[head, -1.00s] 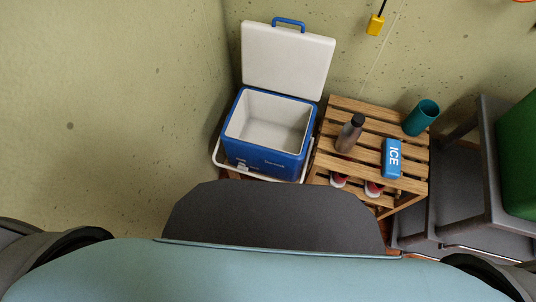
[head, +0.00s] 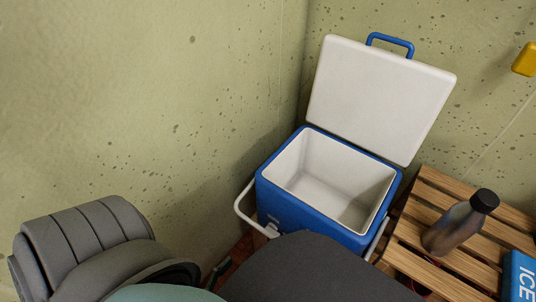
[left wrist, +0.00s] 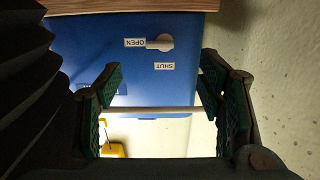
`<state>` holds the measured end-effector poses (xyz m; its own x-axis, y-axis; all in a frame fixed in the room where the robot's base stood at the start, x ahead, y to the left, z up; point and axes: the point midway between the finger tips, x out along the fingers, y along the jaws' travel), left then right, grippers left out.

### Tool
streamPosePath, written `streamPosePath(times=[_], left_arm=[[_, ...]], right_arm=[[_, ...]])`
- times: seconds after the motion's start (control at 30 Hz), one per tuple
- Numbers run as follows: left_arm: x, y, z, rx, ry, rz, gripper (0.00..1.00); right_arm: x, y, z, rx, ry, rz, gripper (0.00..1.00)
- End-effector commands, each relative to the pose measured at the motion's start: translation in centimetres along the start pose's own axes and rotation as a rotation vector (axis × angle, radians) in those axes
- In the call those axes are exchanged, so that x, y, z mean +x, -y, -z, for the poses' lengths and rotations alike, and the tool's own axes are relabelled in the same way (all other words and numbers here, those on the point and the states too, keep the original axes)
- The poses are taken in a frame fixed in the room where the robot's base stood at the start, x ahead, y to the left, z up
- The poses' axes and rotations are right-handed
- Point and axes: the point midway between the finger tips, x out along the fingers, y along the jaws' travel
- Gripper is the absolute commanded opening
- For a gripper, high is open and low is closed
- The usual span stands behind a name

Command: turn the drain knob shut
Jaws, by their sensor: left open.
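The blue cooler (head: 300,215) stands in the corner with its white lid (head: 380,95) raised and its inside empty. The left wrist view shows the cooler's blue side (left wrist: 105,60) upside down. On it is the white drain knob (left wrist: 165,42), its handle lying toward the OPEN label (left wrist: 134,43). The SHUT label (left wrist: 164,66) is a separate tag close by. My left gripper (left wrist: 160,78) is open, its fingers apart on either side of the view, with nothing between them and apart from the knob. In the head view it is mostly hidden low down. My right gripper is out of view.
A slatted wooden stand (head: 430,265) is right of the cooler, bearing a dark-capped bottle (head: 460,222) and a blue ICE pack (head: 522,278). The cooler's white carry handle (head: 243,207) hangs at its side. Concrete walls close in behind and left. A yellow object (head: 525,59) hangs upper right.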

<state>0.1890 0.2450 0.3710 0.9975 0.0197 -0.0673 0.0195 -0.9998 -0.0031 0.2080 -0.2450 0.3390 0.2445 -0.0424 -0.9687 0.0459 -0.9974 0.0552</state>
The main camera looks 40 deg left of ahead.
Motion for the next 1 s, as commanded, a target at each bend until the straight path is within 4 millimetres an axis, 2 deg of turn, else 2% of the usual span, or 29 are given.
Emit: streamPosePath(times=[0.03, 0.17, 0.27, 0.37, 0.5, 0.63, 0.8, 1.0], left_arm=[[-0.1, 0.0, -0.5, -0.002, -0.035, 0.000, 0.62], [0.9, 0.0, 0.7, -0.004, -0.073, 0.001, 0.62], [2.9, 0.0, 1.1, -0.003, -0.074, 0.002, 0.62], [5.8, 0.0, 1.3, -0.003, -0.074, 0.002, 0.62], [9.9, 0.1, 1.4, -0.003, -0.072, 0.002, 0.62], [12.6, 0.1, 1.5, -0.003, -0.070, 0.003, 0.62], [14.1, 0.1, 1.7, -0.003, -0.067, 0.003, 0.62], [14.1, 0.1, 1.7, -0.002, -0.066, 0.003, 0.62]], right_arm=[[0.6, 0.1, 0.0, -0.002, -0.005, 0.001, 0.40], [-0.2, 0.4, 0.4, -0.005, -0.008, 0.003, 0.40], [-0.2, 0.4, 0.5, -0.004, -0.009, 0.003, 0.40], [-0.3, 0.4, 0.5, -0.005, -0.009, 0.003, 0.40], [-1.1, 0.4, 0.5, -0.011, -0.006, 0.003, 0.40], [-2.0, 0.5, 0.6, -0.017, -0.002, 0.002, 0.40], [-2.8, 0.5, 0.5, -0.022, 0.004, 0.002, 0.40], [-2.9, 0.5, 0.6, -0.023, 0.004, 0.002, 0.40]])
